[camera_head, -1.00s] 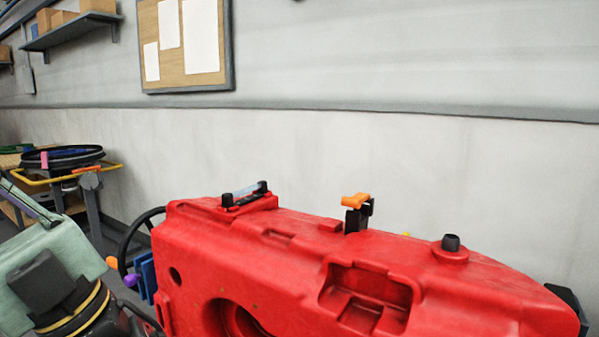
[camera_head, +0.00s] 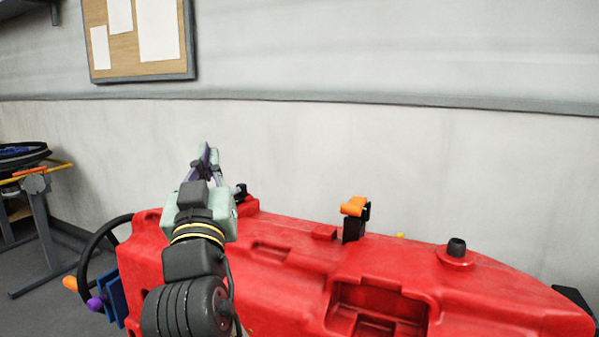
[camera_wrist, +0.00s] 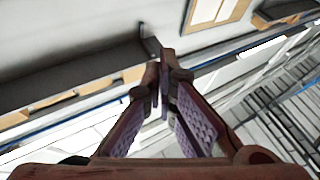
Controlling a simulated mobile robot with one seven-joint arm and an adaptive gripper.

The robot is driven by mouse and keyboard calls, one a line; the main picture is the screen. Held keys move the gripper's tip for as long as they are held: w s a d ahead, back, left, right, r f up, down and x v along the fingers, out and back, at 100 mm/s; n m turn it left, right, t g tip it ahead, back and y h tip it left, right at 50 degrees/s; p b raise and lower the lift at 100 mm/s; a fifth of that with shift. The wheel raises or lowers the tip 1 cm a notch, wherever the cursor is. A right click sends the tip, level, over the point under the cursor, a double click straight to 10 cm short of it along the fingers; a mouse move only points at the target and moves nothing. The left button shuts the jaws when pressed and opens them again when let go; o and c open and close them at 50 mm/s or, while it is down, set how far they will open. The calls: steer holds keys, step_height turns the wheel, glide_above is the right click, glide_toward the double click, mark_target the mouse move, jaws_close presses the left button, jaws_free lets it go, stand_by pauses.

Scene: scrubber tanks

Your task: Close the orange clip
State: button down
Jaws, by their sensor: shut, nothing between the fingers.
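The orange clip (camera_head: 354,206) sits on a black bracket (camera_head: 352,228) on top of the red tank (camera_head: 290,265), right of the middle in the head view. Its orange part sticks out to the left at the top of the bracket; I cannot tell its exact latch state. My gripper (camera_head: 207,150) is raised above the tank's left part, pointing up and away, well left of the clip and apart from it. In the wrist view my gripper (camera_wrist: 165,75) has its fingertips together with nothing between them. The clip is not in the wrist view.
A black cap (camera_head: 456,247) stands up on the tank's right part. A black steering wheel (camera_head: 97,245) is at the tank's left end. A grey stand (camera_head: 40,205) is further left. The pale wall (camera_head: 420,160) is behind the tank; the air above the clip is clear.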

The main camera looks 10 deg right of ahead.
steer(key=d+m+g+h, duration=0.25)
steer(key=d+h, duration=0.25)
steer(key=d, duration=0.4)
steer(key=m+g+h+p, duration=0.3)
steer(key=m+g+h, duration=0.2)
glide_above(353, 207)
step_height(353, 207, down, 2)
steer(key=shift+d+t, duration=0.15)
steer(key=shift+t, duration=0.1)
step_height(353, 207, down, 3)
steer(key=shift+w+p, duration=0.1)
steer(key=shift+p, duration=0.25)
steer(key=shift+f, duration=0.5)
